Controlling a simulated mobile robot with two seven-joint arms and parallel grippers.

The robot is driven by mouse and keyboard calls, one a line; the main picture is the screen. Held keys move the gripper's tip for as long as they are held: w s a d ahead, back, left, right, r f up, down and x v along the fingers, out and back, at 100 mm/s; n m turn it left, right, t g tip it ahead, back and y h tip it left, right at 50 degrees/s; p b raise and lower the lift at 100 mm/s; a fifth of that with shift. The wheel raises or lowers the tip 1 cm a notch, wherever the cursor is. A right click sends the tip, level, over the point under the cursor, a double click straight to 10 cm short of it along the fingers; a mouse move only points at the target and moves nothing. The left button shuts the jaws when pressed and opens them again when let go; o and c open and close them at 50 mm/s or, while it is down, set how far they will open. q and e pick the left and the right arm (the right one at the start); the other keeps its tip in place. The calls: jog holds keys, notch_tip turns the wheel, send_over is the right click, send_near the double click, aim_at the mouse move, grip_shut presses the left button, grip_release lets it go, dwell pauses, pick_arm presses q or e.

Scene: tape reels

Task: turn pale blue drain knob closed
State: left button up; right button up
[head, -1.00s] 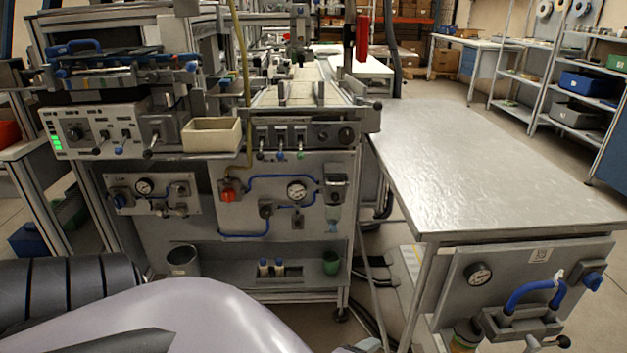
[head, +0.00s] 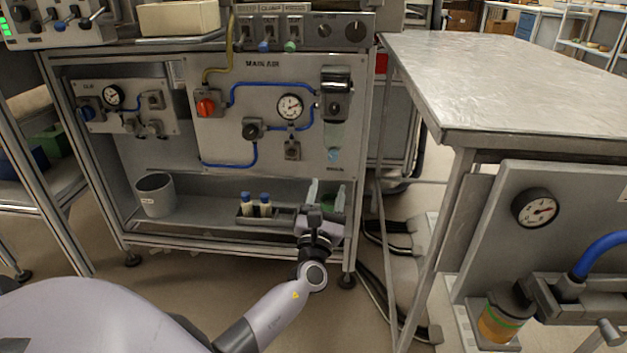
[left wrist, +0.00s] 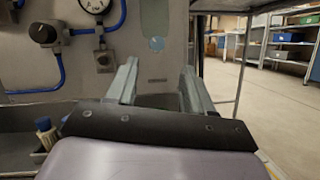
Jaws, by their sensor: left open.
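The pale blue drain knob (head: 334,155) is a small round piece at the bottom of the clear filter bowl (head: 334,133) on the MAIN AIR panel. It also shows in the left wrist view (left wrist: 156,44), above and between the fingers. My left gripper (head: 327,190) is open and empty, with its fingers pointing up, below the knob and apart from it. Its two grey fingers also show in the left wrist view (left wrist: 157,80). Whether the knob is open or closed is too small to tell. My right gripper is not in view.
The panel carries a red knob (head: 206,104), a gauge (head: 290,107) and blue hoses. A metal table (head: 500,80) stands to the right.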

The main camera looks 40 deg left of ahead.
aim_at(333, 158)
pick_arm(q)
jog(key=shift+m+y, duration=0.3)
jog(key=b+x, duration=0.1)
jog(key=x, duration=0.5)
jog(key=shift+a+b, duration=0.1)
jog(key=shift+b, duration=0.25)
jog(key=shift+x, duration=0.85)
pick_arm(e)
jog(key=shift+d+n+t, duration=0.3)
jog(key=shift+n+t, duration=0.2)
pick_arm(q)
grip_shut()
